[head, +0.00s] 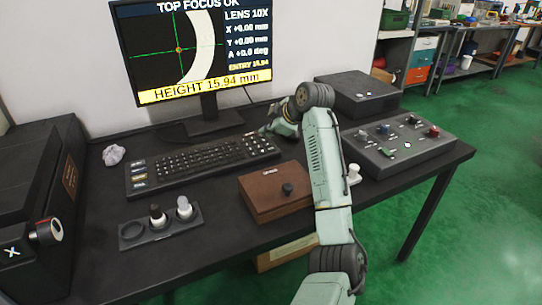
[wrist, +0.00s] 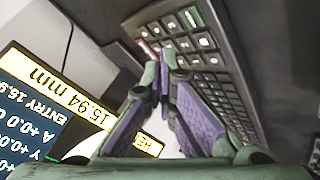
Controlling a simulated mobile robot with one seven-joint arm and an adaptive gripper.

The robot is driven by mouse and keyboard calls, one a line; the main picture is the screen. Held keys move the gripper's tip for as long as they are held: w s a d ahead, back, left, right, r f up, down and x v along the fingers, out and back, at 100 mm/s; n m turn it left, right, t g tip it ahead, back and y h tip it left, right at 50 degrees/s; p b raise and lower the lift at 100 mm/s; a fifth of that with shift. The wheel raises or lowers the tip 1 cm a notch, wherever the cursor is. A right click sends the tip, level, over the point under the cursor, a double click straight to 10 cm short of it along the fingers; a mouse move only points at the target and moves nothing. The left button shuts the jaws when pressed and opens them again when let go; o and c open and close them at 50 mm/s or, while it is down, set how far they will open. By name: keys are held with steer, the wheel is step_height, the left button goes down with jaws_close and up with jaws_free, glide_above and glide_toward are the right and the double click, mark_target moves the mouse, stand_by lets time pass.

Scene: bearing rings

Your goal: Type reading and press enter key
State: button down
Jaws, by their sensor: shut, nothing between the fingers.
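The monitor (head: 205,50) stands at the back and reads HEIGHT 15.94 mm and ENTRY 15.94; part of its screen (wrist: 45,105) shows upside down in the wrist view. The black keyboard (head: 200,162) lies on the table in front of it, with coloured keys at its left end. My gripper (head: 267,131) is at the keyboard's right end. In the wrist view my gripper (wrist: 158,78) is shut and empty, its tips close to the corner of the keyboard (wrist: 200,45), near a reddish key. I cannot tell whether the tips touch a key.
A brown box (head: 270,192) with a black knob sits in front of the keyboard, beside my arm. A holder (head: 160,228) with small pieces is front left. A control panel (head: 398,143) and a dark box (head: 358,94) are at right. A crumpled pale lump (head: 113,155) lies at left.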

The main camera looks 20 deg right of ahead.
mark_target(269, 150)
steer(key=shift+f+b, duration=0.3)
steer(key=shift+f, duration=1.15)
steer(key=shift+f, duration=0.15)
steer(key=shift+f, duration=0.3)
steer(key=shift+f, duration=0.35)
stand_by(0.7)
steer(key=shift+r, duration=0.1)
steer(key=shift+r+p, duration=0.45)
steer(key=shift+r, duration=0.2)
steer(key=shift+r, duration=0.1)
step_height(269, 150, up, 5)
steer(key=p, duration=0.3)
steer(key=shift+p, duration=0.4)
